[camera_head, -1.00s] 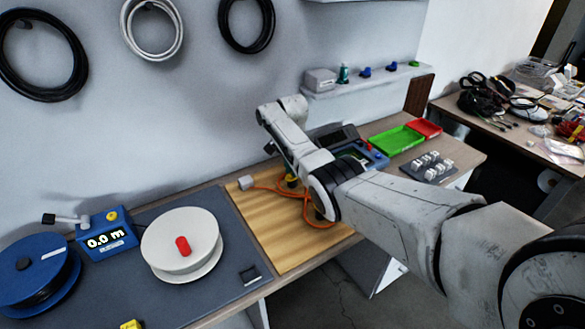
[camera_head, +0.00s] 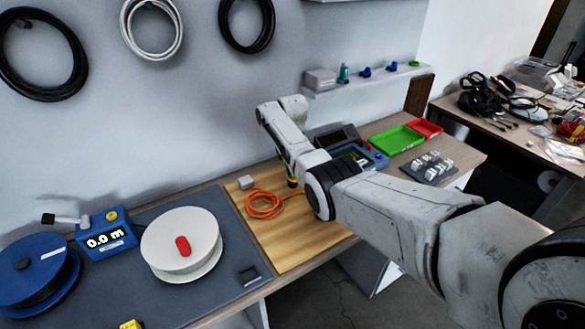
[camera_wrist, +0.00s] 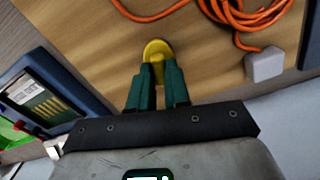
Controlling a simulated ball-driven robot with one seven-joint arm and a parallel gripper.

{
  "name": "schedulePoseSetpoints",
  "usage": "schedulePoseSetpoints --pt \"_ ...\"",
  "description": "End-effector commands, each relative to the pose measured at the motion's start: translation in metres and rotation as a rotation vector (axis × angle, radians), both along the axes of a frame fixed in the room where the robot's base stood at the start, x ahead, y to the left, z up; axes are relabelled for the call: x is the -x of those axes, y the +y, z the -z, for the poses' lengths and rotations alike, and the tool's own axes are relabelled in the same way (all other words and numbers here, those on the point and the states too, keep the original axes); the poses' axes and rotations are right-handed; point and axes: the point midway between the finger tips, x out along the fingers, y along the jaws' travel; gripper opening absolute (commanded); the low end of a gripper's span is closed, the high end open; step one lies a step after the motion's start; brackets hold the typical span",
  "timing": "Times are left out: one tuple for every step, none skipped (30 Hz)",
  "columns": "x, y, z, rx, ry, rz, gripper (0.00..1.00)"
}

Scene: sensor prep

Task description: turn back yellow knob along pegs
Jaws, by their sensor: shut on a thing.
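In the wrist view, the two dark green fingers of my gripper (camera_wrist: 156,82) are shut on a yellow knob (camera_wrist: 156,47), whose rounded top shows beyond the fingertips. The knob is over the wooden board (camera_wrist: 95,55). In the head view, a small patch of yellow, likely the knob (camera_head: 292,181), shows beside my arm; most of my gripper is hidden behind the arm. An orange cable (camera_head: 263,204) lies in a loose coil left of the knob, with one end running toward it. I cannot make out any pegs.
A grey block (camera_head: 246,182) sits near the coil. A blue instrument (camera_head: 372,156) stands close behind my arm, with a green tray (camera_head: 397,140) beyond. A white reel (camera_head: 205,235) and a blue display box (camera_head: 106,240) reading 0.0 m are on the left mat.

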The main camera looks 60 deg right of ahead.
Motion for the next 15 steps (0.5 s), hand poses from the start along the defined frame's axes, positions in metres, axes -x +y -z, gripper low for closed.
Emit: schedulePoseSetpoints --pt "-0.0005 0.0002 -0.0005 -0.001 -0.001 -0.035 0.00" --pt "-0.0005 0.0002 -0.0005 -0.001 -0.001 -0.058 0.00" --pt "-0.0005 0.0002 -0.0005 0.000 -0.001 -0.087 0.00" --pt "-0.0006 0.0001 -0.0006 0.000 -0.001 -0.107 0.00" --pt "-0.0005 0.0002 -0.0006 0.000 -0.001 -0.125 0.00" --pt "-0.0005 0.0002 -0.0005 0.000 -0.001 -0.149 0.00" --pt "-0.0004 0.0001 -0.0006 0.001 -0.001 -0.166 0.00" --pt "-0.0005 0.0002 -0.0006 0.001 -0.001 -0.181 0.00" --pt "-0.0005 0.0001 -0.0006 0.001 -0.001 -0.201 0.00" --pt "-0.0006 0.0001 -0.0006 0.001 -0.001 -0.213 0.00" --pt "-0.0005 0.0002 -0.0006 0.001 -0.001 -0.225 0.00" --pt "-0.0006 0.0001 -0.0006 0.001 -0.001 -0.239 0.00" --pt "-0.0005 0.0001 -0.0006 0.001 -0.001 -0.248 0.00" --pt "-0.0005 0.0001 -0.0007 0.001 -0.001 -0.257 0.00" --pt "-0.0005 0.0001 -0.0007 0.001 -0.001 -0.266 0.00"
